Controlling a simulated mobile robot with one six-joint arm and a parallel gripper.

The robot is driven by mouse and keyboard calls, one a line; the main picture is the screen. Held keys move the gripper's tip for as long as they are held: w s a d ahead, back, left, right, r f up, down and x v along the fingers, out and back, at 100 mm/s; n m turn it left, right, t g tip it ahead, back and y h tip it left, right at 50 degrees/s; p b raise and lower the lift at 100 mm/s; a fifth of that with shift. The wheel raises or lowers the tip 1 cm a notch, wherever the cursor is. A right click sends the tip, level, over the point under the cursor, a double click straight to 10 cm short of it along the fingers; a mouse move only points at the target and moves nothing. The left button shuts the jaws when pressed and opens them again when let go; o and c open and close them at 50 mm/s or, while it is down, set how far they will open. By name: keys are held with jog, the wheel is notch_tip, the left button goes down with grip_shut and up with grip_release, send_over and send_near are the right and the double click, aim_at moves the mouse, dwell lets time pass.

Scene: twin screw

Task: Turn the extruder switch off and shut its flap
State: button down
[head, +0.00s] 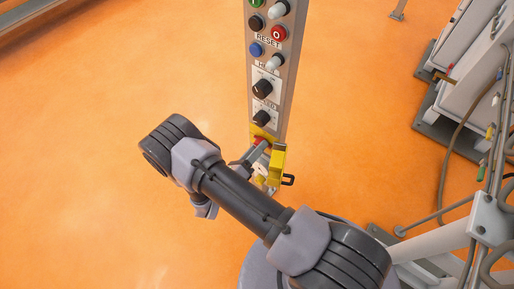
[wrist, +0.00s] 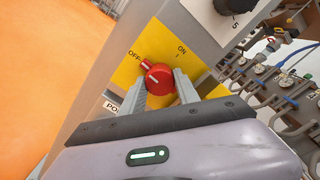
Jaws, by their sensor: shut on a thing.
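The extruder switch is a red rotary knob (wrist: 158,77) on a yellow plate (wrist: 192,47) marked OFF and ON. Its pointer end is at the OFF mark, up and to the left in the wrist view. My gripper (wrist: 161,82) is shut on the knob, one grey finger on each side. In the head view the switch shows as a small red patch (head: 262,140), mostly hidden by my gripper. The yellow flap (head: 277,166) stands open to the right of the switch, with a black loop (head: 288,180) on its side.
The grey control column (head: 285,95) carries black dials (head: 262,89) and several push buttons above the switch. Machine frames, hoses and pipes (head: 485,195) stand at the right. The orange floor (head: 90,180) at the left is clear.

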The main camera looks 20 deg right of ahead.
jog(key=shift+n, duration=0.4)
dwell(0.3)
jog(key=c, duration=0.9)
grip_release()
jog(key=p+v, duration=0.3)
jog(key=v, duration=1.4)
jog(key=shift+s+a, duration=0.15)
jog(key=shift+r, duration=0.1)
